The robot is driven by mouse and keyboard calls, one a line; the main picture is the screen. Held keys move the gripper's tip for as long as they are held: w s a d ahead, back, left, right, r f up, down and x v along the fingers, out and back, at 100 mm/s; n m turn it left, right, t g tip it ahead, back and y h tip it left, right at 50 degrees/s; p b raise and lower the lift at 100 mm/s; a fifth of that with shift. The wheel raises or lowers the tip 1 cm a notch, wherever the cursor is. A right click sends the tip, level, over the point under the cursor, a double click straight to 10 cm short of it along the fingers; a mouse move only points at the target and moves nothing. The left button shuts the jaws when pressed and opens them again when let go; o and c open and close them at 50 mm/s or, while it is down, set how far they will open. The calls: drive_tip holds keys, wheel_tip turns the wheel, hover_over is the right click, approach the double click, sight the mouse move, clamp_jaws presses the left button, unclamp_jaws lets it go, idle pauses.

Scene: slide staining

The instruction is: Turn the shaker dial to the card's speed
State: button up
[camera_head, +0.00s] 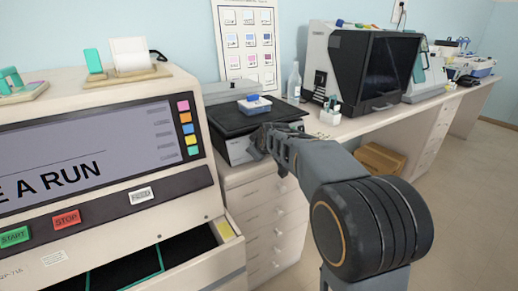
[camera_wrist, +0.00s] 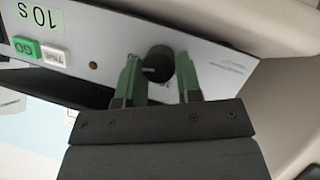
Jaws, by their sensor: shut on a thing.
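The shaker (camera_head: 222,121) stands on the bench and has a dark top platform. Its pale front panel (camera_wrist: 215,65) fills the upper part of the wrist view. The black round dial (camera_wrist: 158,62) sits on that panel and has a light pointer mark. My gripper (camera_wrist: 160,75) is shut on the dial, with one green finger on each side. In the head view my gripper (camera_head: 262,142) is at the shaker's front, and the arm hides the dial. I cannot make out which card gives the speed.
The panel also has a green display (camera_wrist: 30,17) reading 10S upside down and a green GO button (camera_wrist: 25,47). A blue-and-white rack (camera_head: 254,104) sits on the shaker. The staining machine (camera_head: 130,97) with an open drawer (camera_head: 220,252) stands close on the left.

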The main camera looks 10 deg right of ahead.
drive_tip(key=o, duration=0.9)
drive_tip(key=shift+o, duration=0.2)
drive_tip(key=shift+s+r, duration=0.1)
drive_tip(key=v, duration=1.3)
drive_tip(key=shift+s+r+p, duration=0.15)
drive_tip(key=shift+r+p, duration=0.05)
drive_tip(key=shift+p, duration=0.1)
